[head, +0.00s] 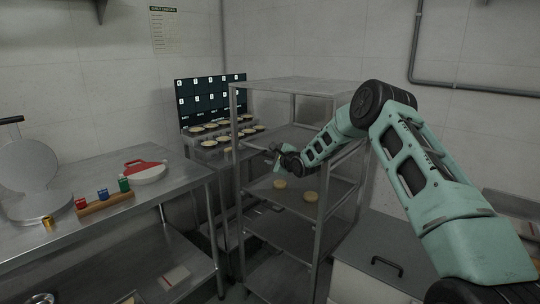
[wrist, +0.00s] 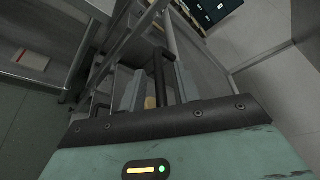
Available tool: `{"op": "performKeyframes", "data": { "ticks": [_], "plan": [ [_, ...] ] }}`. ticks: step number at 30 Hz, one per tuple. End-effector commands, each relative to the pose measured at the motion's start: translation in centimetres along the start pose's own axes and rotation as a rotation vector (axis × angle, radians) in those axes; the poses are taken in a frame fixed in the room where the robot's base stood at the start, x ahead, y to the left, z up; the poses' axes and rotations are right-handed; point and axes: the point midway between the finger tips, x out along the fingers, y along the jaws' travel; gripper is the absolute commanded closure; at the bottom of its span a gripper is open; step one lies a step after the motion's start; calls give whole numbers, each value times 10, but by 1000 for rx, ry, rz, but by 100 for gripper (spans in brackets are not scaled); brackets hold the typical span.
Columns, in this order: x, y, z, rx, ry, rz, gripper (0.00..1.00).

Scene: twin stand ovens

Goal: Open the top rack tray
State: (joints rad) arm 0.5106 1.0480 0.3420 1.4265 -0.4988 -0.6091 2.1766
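A metal rack (head: 318,235) with several levels stands in the middle of the head view. Its flat top (head: 300,86) is bare. A tray level (head: 285,137) lies below the top, and a lower tray (head: 335,187) carries two round buns (head: 296,190). My gripper (head: 272,152) is at the rack's front, just below the upper tray level. In the wrist view my gripper (wrist: 159,92) shows two grey fingers apart, with a dark bar between or beyond them. I cannot tell whether it touches the rack. The arm hides the rack's right side.
A steel table (head: 120,215) at left holds a round press (head: 35,190), a red-and-white item (head: 146,171) and small coloured jars on a wooden block (head: 104,203). A dark-panelled stand with several pastries (head: 225,126) is behind the rack. A chest with a black handle (head: 387,266) is at front right.

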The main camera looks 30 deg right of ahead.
Motion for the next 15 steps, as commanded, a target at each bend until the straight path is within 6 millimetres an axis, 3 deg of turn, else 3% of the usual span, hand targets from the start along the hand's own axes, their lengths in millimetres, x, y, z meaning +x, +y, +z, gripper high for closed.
{"op": "performKeyframes", "data": {
  "ticks": [6,15],
  "plan": [
    [14,0,0,-1,0,0,68],
    [15,0,0,-1,1,0,68]
  ]
}}
